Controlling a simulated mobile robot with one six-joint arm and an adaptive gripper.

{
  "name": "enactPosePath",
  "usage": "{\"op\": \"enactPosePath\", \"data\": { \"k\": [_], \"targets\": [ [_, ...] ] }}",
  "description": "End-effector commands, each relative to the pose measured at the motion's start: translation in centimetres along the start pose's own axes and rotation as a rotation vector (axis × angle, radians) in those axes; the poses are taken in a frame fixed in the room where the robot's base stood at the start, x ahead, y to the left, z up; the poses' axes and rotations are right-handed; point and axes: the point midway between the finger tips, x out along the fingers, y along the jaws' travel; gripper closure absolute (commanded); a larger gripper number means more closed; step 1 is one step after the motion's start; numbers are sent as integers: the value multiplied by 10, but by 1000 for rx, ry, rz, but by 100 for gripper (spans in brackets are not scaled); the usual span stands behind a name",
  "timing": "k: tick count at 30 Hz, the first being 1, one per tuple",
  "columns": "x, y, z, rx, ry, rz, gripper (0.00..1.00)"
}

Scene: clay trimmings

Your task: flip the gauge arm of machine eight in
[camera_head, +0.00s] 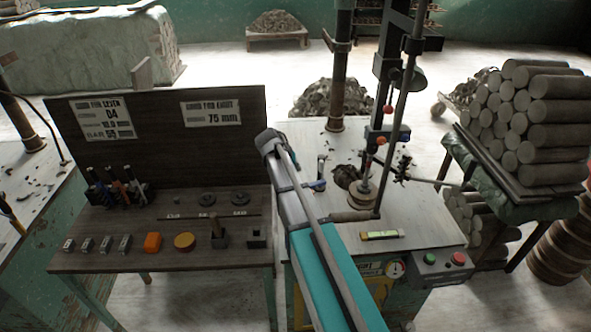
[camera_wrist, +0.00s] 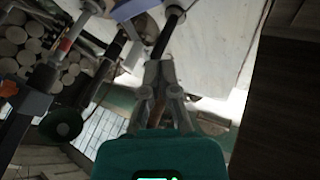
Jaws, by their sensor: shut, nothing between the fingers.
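The machine (camera_head: 432,233), taken as machine eight, stands right of centre in the head view. It has upright posts, a blue clamp (camera_head: 385,134) with red and orange knobs, and a slanting dark rod. A thin metal bar (camera_head: 432,181) with a dark knobbly end (camera_head: 402,169) reaches in from the right; I cannot tell whether it is the gauge arm. In the wrist view, my gripper (camera_wrist: 160,75) is shut and empty, its tips close to a dark rod (camera_wrist: 172,32); contact is unclear. The blue clamp also shows at left there (camera_wrist: 30,100). My gripper is not clear in the head view.
A dark bench (camera_head: 150,258) with a backboard stands left, holding small blocks, discs and tools. A card (camera_head: 211,113) on the board reads 75 mm. Stacked clay cylinders (camera_head: 535,110) stand right of the machine. A control box (camera_head: 440,262) with green and red buttons sits at its front.

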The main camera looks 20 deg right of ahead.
Motion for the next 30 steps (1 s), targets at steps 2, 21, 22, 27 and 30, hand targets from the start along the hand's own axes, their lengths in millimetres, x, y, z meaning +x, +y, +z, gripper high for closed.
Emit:
{"op": "enactPosePath", "data": {
  "k": [2,21,22,27,30],
  "targets": [
    [11,-2,1,0,0,0,100],
    [71,-1,1,1,0,0,100],
    [74,-1,1,1,-1,0,100],
    [85,13,2,4,-2,1,100],
    [91,22,2,2,-2,1,100]
  ]
}}
